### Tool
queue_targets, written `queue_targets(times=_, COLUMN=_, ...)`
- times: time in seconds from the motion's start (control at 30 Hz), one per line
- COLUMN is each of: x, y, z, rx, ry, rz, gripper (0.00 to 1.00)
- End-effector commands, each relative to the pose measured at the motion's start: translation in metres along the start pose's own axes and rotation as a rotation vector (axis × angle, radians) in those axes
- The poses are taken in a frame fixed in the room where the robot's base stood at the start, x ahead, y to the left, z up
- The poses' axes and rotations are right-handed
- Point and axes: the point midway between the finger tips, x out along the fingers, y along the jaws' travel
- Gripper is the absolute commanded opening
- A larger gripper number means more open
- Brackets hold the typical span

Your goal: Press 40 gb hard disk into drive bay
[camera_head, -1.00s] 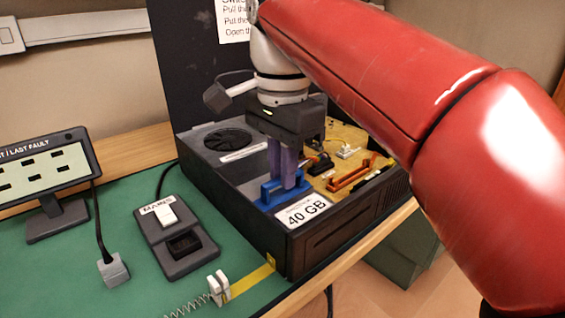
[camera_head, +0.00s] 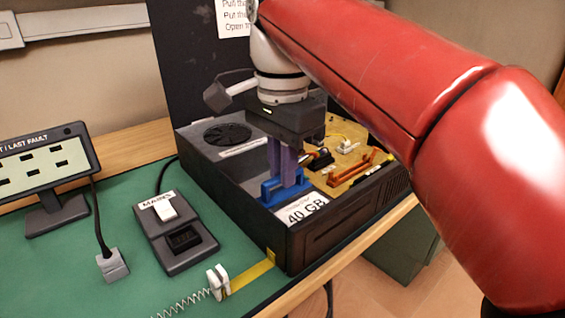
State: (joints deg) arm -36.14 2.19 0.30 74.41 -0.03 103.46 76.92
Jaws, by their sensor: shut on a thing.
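The 40 GB hard disk (camera_head: 302,208) shows its white "40 GB" label face up at the front corner of the open black computer case (camera_head: 320,238). A blue handle (camera_head: 270,192) stands up behind the label. My gripper (camera_head: 286,178) points straight down, and its purple fingers are shut on the blue handle. The disk's body lies inside the case, level with or just below the rim. Its underside and the drive bay are hidden by the case walls, so I cannot tell how deep it sits.
The case also holds a fan (camera_head: 227,134) and a tan board with an orange slot part (camera_head: 352,172). A MAINS switch box (camera_head: 175,232), a fault display (camera_head: 45,165) and a white clip on a spring (camera_head: 217,282) are left of the case. A black panel rises behind.

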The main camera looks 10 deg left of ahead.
Motion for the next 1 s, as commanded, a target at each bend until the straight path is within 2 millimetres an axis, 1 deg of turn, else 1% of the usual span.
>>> queue_targets(times=1.0, x=0.014, y=0.000, z=0.000, rx=0.000, ry=0.001, rz=-0.003, gripper=0.00)
